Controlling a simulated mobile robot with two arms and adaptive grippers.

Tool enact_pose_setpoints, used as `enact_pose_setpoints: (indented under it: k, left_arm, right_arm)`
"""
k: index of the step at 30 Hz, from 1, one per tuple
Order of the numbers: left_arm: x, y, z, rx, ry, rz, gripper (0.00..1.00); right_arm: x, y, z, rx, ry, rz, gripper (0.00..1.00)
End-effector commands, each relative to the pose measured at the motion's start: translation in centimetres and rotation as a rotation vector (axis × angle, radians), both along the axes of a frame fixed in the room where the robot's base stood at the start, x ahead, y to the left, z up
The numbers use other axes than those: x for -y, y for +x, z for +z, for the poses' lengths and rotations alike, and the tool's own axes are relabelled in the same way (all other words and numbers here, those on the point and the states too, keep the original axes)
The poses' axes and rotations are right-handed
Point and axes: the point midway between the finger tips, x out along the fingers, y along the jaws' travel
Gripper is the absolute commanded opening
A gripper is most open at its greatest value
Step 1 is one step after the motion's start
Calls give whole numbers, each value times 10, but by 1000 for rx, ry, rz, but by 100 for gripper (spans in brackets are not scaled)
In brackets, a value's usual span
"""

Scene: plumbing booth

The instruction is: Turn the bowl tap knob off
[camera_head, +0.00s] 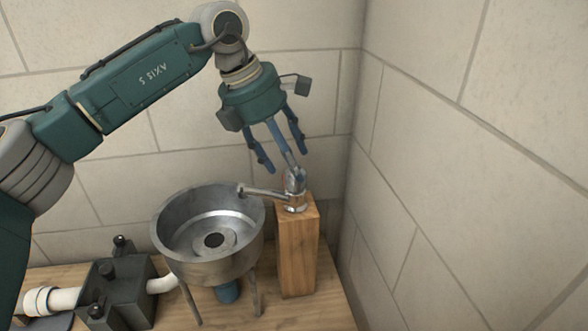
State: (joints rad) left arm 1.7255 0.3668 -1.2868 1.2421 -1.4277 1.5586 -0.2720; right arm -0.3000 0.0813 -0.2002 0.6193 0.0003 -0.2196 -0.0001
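The metal tap (295,201) stands on top of a wooden post (297,250), with its spout reaching left over the rim of the metal bowl (210,262). Its knob (293,180) is at the top of the tap body. My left gripper (285,158) comes down from above, its blue fingers spread apart just over the knob. A middle finger or lever slants down to the knob, and I cannot tell whether it touches. Nothing is seen held between the fingers. The bowl is on legs and looks empty, with a dark drain in its middle. My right gripper is out of view.
A dark box-shaped fitting (118,290) with white pipes (62,300) stands left of the bowl on the wooden counter (285,315). Tiled walls meet in a corner behind and right of the post. Space above the bowl is clear.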

Motion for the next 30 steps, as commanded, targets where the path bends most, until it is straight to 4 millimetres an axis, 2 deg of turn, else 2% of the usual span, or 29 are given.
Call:
enact_pose_setpoints:
  k: [3, 9, 15, 25, 28, 30]
  left_arm:
    - [-10, -3, 27, 4, -2, 2, 56]
    - [-23, -8, 59, 3, -2, 1, 56]
    - [-28, -11, 74, 0, -3, 0, 56]
    - [-29, -11, 76, 0, -2, -1, 56]
    - [-29, -11, 87, 0, -2, -1, 56]
    - [-29, -11, 101, 1, -3, -1, 56]
  right_arm:
    - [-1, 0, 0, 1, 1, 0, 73]
    - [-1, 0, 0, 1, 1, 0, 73]
    - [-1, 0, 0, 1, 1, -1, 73]
    - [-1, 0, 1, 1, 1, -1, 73]
    - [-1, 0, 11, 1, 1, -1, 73]
    - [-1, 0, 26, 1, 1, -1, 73]
